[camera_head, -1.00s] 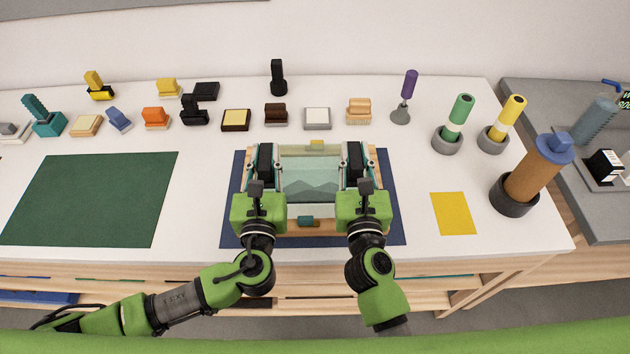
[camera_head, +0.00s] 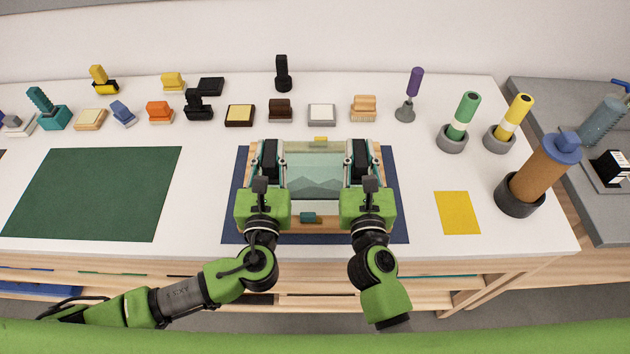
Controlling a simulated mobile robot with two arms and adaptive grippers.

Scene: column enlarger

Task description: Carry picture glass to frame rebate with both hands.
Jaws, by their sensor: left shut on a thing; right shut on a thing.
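The picture glass (camera_head: 313,190) is a clear pane with a pale teal landscape showing through or beneath it. It lies between my two grippers, over the wooden frame (camera_head: 290,227) on the dark blue mat (camera_head: 400,226). My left gripper (camera_head: 270,162) is shut on the glass's left side, and my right gripper (camera_head: 357,162) is shut on its right side. Both grippers cover the side edges of glass and frame. I cannot tell whether the glass touches the rebate. A teal tab (camera_head: 308,217) shows at the near edge and a yellow tab (camera_head: 320,139) at the far edge.
A green mat (camera_head: 93,193) lies left and a yellow sheet (camera_head: 457,212) right. Several small blocks and brushes stand in a row behind, including a dark brown one (camera_head: 281,110). A brown bottle (camera_head: 538,177) stands at the right. White table is clear between the mats.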

